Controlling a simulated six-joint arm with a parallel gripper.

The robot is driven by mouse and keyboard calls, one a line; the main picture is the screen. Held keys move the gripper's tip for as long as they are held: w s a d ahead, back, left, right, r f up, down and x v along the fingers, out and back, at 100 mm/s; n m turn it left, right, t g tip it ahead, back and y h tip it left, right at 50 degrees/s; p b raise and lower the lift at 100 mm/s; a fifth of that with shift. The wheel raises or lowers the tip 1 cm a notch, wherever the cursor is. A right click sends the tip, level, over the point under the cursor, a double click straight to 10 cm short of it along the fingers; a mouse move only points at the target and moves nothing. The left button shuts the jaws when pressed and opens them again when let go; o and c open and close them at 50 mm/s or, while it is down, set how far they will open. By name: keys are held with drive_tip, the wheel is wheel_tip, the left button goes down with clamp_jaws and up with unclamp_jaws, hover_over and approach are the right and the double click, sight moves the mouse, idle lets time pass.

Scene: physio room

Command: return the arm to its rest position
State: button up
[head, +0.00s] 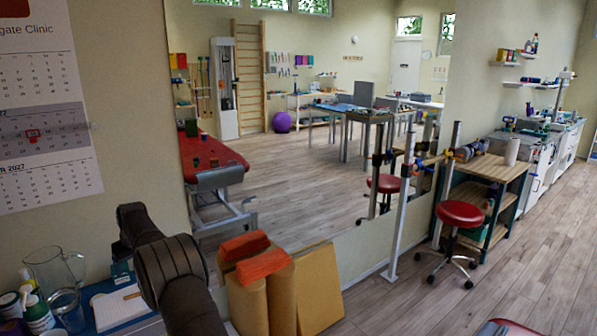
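Dark grey jointed links of my arm (172,268) rise from the bottom edge at the lower left in the head view. My gripper is not in view, so I cannot tell whether it is open, shut or holding anything.
A glass pitcher (55,272), small bottles and a notepad (121,306) are left of the arm. Right of it stand tan rolls with red-orange blocks (262,265) and a leaning board (319,289). A red stool (459,214) and a wooden-topped shelf (487,168) are farther right. Floor (480,300) is clear between.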

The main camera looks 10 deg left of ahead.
drive_tip(key=w+d+m, duration=0.1)
drive_tip(key=w+d, duration=0.7)
drive_tip(key=d, duration=0.2)
drive_tip(key=w+d+f+m+t, duration=0.1)
drive_tip(key=w+d+m, duration=0.1)
drive_tip(key=w+d, duration=0.6)
drive_tip(key=d, duration=0.3)
drive_tip(key=shift+h, duration=0.4)
